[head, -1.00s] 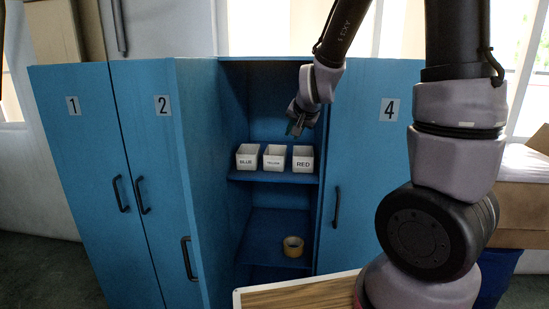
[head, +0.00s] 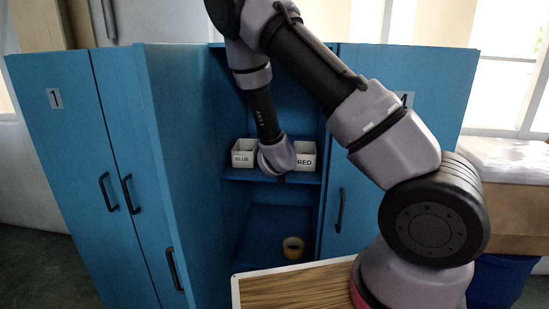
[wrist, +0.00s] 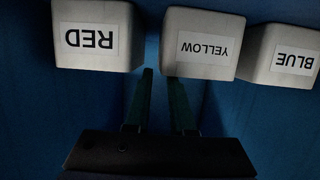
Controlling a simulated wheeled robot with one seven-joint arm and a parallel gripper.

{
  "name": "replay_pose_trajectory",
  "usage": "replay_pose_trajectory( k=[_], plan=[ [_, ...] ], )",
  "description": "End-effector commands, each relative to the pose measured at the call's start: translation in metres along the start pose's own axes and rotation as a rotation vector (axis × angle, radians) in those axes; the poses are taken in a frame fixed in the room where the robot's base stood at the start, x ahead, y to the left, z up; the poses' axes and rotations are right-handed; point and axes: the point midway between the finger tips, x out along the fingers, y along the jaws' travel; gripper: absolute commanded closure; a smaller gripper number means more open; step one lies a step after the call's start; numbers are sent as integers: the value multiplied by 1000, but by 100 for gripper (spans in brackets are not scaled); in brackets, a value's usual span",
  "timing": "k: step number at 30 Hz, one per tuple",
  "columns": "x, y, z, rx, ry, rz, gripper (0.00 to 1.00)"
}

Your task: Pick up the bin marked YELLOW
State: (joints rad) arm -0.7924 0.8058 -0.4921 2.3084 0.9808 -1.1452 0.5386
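The bin marked YELLOW (wrist: 203,45) is a small off-white box, upside down in the wrist view, between the RED bin (wrist: 98,38) and the BLUE bin (wrist: 283,58). In the head view my wrist hides it, while the BLUE bin (head: 243,153) and RED bin (head: 305,156) show on the shelf on either side. My gripper (wrist: 161,77) is open and empty. Its two dark green fingers point at the bins. One fingertip is at the gap between RED and YELLOW, the other in front of the YELLOW bin's RED-side part. Contact cannot be told.
The bins stand on a shelf (head: 240,174) inside an open blue cabinet. An open door (head: 185,160) stands to the left and a closed one marked 4 (head: 390,130) to the right. A tape roll (head: 293,247) sits lower. A wooden tabletop (head: 290,289) is in front.

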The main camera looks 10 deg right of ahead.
Motion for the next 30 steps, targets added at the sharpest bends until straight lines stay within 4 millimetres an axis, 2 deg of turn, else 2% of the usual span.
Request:
replay_pose_trajectory(
  k=[8,15,19,25,27,30],
  plan=[
    [25,0,0,0,-1,1,78],
    [61,0,0,-1,-1,0,78],
    [67,0,0,-1,-1,0,78],
    [67,0,0,-1,-1,-1,78],
    [67,0,0,-1,-1,-1,100],
    [67,0,0,0,-1,-1,100]
  ],
)
